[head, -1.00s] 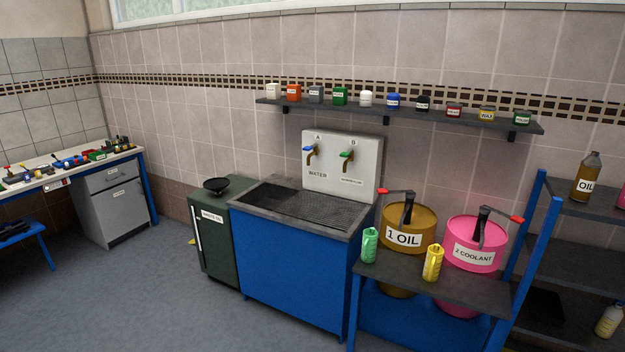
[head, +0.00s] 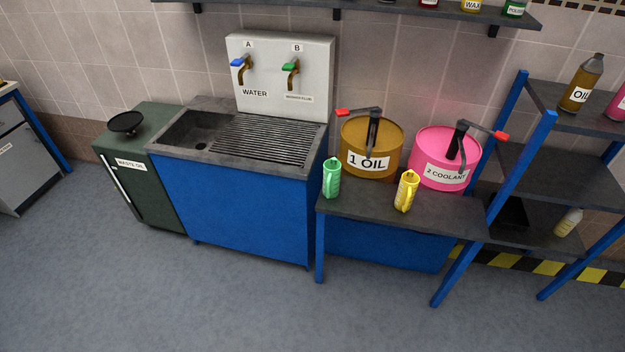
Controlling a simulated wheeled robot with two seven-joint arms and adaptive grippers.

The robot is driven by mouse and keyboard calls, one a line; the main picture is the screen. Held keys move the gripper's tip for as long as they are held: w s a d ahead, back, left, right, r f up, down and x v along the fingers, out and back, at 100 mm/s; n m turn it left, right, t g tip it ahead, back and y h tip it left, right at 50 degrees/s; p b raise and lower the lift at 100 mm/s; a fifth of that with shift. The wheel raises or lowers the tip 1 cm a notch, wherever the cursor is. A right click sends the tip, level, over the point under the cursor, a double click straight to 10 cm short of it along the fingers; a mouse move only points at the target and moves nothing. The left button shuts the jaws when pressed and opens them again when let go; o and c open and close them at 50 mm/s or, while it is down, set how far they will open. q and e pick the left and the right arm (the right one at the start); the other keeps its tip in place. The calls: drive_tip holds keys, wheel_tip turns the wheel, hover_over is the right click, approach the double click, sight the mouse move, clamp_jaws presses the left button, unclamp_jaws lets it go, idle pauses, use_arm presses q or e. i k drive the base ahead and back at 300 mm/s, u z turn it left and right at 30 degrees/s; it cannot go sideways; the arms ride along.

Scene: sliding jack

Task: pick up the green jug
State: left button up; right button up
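The green jug (head: 332,178) stands upright on the left end of the dark-topped blue bench (head: 365,207), near its front-left corner. It is in front of the brown drum labelled "1 OIL" (head: 357,143). A yellow jug (head: 406,191) stands to its right on the same bench. Neither of my grippers shows in the head view.
Left of the bench is a blue sink cabinet (head: 230,207) with taps A and B above, then a green waste oil cabinet (head: 150,195). A pink coolant drum (head: 432,150) and a blue-framed shelf rack (head: 519,143) are right. The floor (head: 200,300) in front is clear.

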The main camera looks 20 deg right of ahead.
sight(332, 167)
drive_tip(key=u, duration=0.5)
drive_tip(key=i, duration=2.95)
drive_tip(key=z, duration=1.3)
